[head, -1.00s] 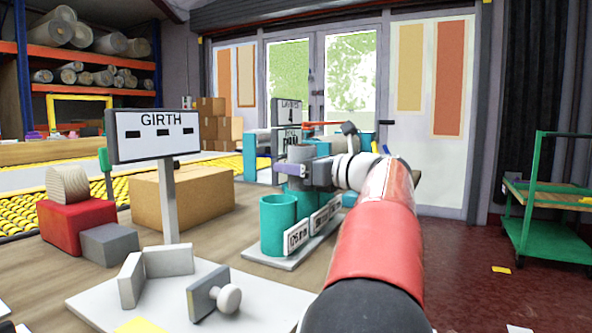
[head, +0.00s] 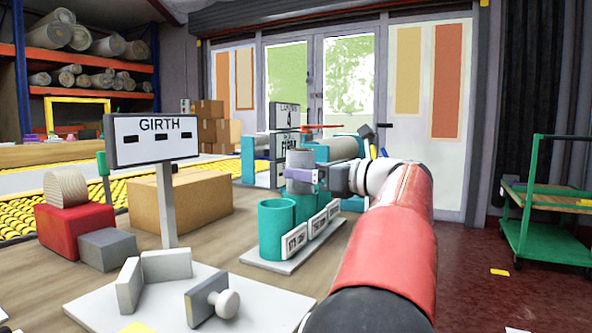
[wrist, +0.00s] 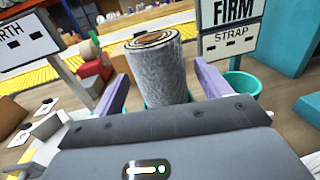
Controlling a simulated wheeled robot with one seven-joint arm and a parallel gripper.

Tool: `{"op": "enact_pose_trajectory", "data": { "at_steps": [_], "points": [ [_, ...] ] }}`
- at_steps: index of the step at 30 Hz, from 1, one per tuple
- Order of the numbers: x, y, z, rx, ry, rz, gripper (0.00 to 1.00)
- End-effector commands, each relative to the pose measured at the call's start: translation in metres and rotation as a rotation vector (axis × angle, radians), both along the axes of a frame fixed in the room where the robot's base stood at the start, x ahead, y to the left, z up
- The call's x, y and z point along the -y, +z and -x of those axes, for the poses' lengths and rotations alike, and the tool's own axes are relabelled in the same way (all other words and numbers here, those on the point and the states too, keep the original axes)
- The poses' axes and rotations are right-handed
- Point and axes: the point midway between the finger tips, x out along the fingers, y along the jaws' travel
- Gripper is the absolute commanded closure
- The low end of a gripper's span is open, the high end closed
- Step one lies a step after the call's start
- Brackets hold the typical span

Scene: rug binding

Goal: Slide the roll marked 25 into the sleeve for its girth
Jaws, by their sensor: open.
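A grey roll (wrist: 157,72) with a brown-ringed end stands upright between the two purple fingers of my gripper (wrist: 161,74) in the wrist view. Its lower end is inside a teal sleeve (wrist: 150,104), whose rim shows around it. The jaws are open. In the head view the roll (head: 300,160) rises above the row of teal sleeves, with my gripper (head: 305,177) at its right side. The near sleeve (head: 276,232) looks empty. Another sleeve (wrist: 243,84) shows at the right in the wrist view. I cannot read a 25 on the roll.
The sleeves stand on a pale base with white size labels (head: 294,240). A GIRTH sign (head: 154,140) stands left, before a cardboard box (head: 190,200). A FIRM/STRAP sign (wrist: 230,25) rises close behind the sleeves. A grey block with a knob (head: 212,300) lies in front.

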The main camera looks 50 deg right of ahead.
Motion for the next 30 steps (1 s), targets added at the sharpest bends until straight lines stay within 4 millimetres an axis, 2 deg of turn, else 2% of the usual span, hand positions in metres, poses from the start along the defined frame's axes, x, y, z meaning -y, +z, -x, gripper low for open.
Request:
{"op": "enact_pose_trajectory", "data": {
  "at_steps": [1, 6, 12, 17, 30],
  "points": [
    [0.002, 0.001, 0.012, 0.0, -0.004, 0.0, 0.24],
    [0.008, 0.001, 0.048, 0.0, -0.003, 0.0, 0.24],
    [0.011, 0.001, 0.074, 0.0, 0.0, 0.0, 0.24],
    [0.012, 0.0, 0.081, 0.0, 0.0, 0.0, 0.24],
    [0.012, 0.0, 0.081, 0.0, 0.001, 0.0, 0.24]
  ]
}}
